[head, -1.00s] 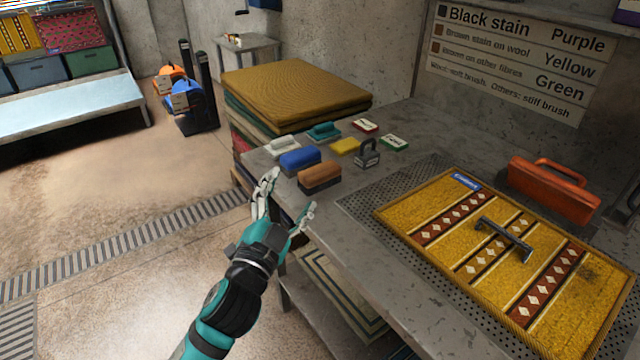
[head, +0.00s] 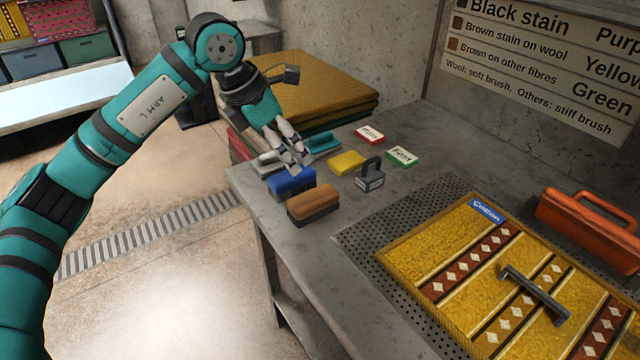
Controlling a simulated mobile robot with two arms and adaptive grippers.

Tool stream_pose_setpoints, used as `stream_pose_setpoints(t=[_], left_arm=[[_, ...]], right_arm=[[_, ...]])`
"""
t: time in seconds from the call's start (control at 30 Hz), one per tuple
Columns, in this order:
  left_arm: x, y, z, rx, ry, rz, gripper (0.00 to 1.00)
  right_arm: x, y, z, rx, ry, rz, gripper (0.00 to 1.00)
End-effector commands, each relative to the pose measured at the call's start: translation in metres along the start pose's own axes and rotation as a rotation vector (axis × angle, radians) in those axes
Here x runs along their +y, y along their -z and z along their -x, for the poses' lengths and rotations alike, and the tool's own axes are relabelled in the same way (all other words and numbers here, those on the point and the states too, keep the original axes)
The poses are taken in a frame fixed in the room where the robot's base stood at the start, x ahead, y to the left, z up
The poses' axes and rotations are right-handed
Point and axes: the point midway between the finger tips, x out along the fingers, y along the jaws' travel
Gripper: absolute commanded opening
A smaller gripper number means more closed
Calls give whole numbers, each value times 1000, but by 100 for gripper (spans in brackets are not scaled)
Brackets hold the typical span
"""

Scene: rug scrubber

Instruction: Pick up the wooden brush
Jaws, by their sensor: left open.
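The wooden brush (head: 313,200), with a brown block top and dark bristles, lies on the grey table near its left edge. A blue brush (head: 291,182) lies just behind it. My left gripper (head: 298,165) points down above the blue brush and the grey-white brush (head: 268,163), further back than the wooden brush. It is open and holds nothing; its fingertips partly cover the blue brush. The wooden brush is fully in view and apart from the gripper. My right gripper is not in view.
Near the brushes are a teal brush (head: 322,142), a yellow sponge (head: 346,162), a grey handled block (head: 370,176) and red and green cards. Folded rugs (head: 330,88) are stacked behind. A yellow patterned rug (head: 455,262) and an orange case (head: 590,222) occupy the right.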

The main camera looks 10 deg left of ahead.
Motion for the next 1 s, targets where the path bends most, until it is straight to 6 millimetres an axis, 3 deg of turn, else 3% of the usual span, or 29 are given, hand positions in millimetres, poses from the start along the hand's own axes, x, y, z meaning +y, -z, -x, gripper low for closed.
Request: stream_pose_setpoints(t=[0.03,0.17,0.4,0.47,0.63,0.8,1.0], left_arm=[[6,3,3,17,-21,5,75],[8,6,-10,32,-30,8,75],[8,7,-62,31,-25,7,75],[8,7,-75,31,-25,7,75],[9,8,-104,29,-26,6,75],[9,8,-116,27,-27,5,75],[3,9,-138,29,-24,6,75]], right_arm=[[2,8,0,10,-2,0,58],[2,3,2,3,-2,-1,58],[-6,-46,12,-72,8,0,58],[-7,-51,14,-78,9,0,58],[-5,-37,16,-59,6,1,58],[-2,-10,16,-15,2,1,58],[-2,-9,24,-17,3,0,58]])
